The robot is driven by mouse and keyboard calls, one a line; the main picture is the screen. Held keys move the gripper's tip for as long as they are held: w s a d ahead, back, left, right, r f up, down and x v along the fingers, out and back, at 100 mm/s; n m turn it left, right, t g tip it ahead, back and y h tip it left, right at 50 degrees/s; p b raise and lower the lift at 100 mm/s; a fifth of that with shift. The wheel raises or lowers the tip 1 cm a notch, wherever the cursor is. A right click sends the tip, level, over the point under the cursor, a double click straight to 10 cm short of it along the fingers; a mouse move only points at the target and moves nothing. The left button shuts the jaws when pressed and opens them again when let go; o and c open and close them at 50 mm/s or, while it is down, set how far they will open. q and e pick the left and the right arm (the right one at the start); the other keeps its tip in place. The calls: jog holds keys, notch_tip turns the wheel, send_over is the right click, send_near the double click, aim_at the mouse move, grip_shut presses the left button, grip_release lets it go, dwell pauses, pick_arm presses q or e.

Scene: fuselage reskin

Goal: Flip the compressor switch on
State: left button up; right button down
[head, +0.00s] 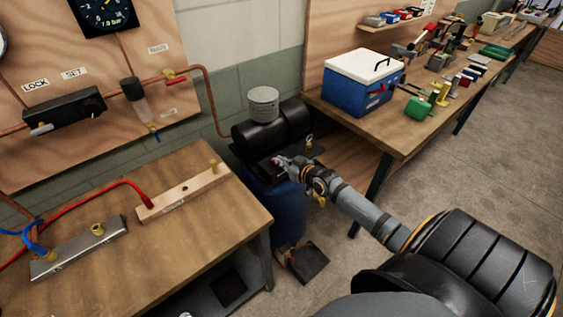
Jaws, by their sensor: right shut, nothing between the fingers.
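The compressor (262,132) stands between the two benches, a black cylinder with a grey ribbed cap above a blue tank (272,205). My right gripper (280,160) is shut and empty. Its tips are at the dark panel on the compressor's front, just below the black cylinder. The switch itself is hidden or too small to make out, with a small reddish spot near the fingertips. I cannot tell whether the fingers touch it. My left gripper is not in view.
A wooden bench (190,240) at the left carries a wooden bar, a metal bar and red and blue hoses. A second bench (400,130) at the right holds a blue-and-white cooler (363,82) and several tools. A dark pedal-like box (304,262) lies on the floor below the compressor.

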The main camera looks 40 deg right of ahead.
jog(key=shift+s+f+b, duration=0.15)
jog(key=shift+f+b, duration=0.15)
jog(key=shift+f, duration=0.25)
pick_arm(q)
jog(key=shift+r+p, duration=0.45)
jog(key=shift+p, duration=0.5)
pick_arm(e)
jog(key=shift+r, duration=1)
jog(key=shift+r, duration=0.25)
notch_tip(320, 180, up, 3)
jog(key=p, duration=0.3)
jog(key=shift+r, duration=0.1)
pick_arm(q)
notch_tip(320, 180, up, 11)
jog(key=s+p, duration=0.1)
jog(key=p, duration=0.7)
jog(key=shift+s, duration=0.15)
pick_arm(e)
jog(key=s+f+v, duration=0.1)
jog(key=f+v, duration=0.1)
jog(key=v, duration=0.8)
